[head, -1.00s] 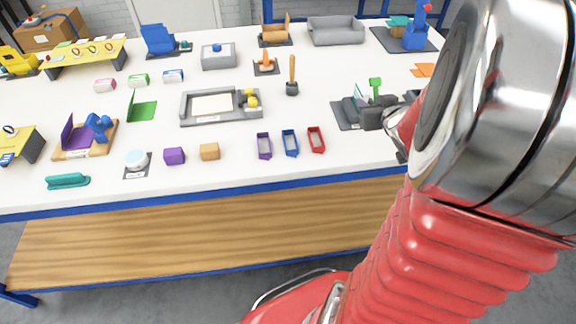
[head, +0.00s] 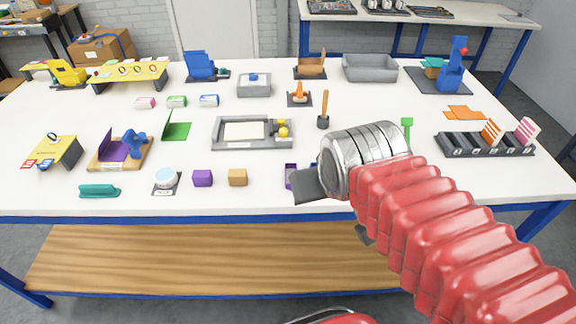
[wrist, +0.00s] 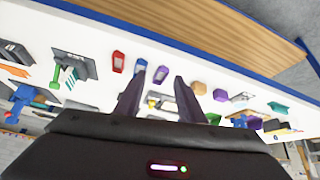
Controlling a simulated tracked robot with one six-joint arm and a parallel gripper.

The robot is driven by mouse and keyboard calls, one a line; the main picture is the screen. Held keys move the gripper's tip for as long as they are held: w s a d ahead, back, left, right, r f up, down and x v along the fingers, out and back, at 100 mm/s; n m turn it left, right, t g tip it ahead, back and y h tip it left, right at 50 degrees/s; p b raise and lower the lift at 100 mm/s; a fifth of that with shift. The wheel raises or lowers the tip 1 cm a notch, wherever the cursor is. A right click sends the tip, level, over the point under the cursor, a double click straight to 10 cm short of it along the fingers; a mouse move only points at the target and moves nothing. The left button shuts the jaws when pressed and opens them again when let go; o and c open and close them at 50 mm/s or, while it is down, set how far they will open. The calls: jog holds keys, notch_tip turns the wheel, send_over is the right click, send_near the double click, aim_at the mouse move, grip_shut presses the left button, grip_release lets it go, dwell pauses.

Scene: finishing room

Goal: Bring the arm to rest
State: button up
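My arm crosses the right half of the head view, with its red sleeve at lower right and silver wrist near the table's front edge. My gripper (head: 312,185) is dark and points left above the front part of the table; it hides part of the small coloured bins there. In the wrist view my gripper (wrist: 160,80) shows two dark fingers well apart with nothing held between them. The table top shows behind them, upside down.
The white table (head: 350,225) carries a purple block (head: 202,178), an orange block (head: 237,177), a grey tray fixture (head: 253,133), a dark slotted rack with striped cards (head: 485,145) and a blue peacock-like figure (head: 453,68). The table's right front corner is bare.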

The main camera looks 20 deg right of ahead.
jog(key=shift+n+g+y, duration=0.4)
jog(key=shift+y, duration=0.2)
jog(key=s+a, duration=0.3)
jog(key=shift+s+a, duration=0.1)
jog(key=shift+a, duration=0.25)
jog(key=shift+c, duration=0.6)
jog(key=shift+s, duration=0.1)
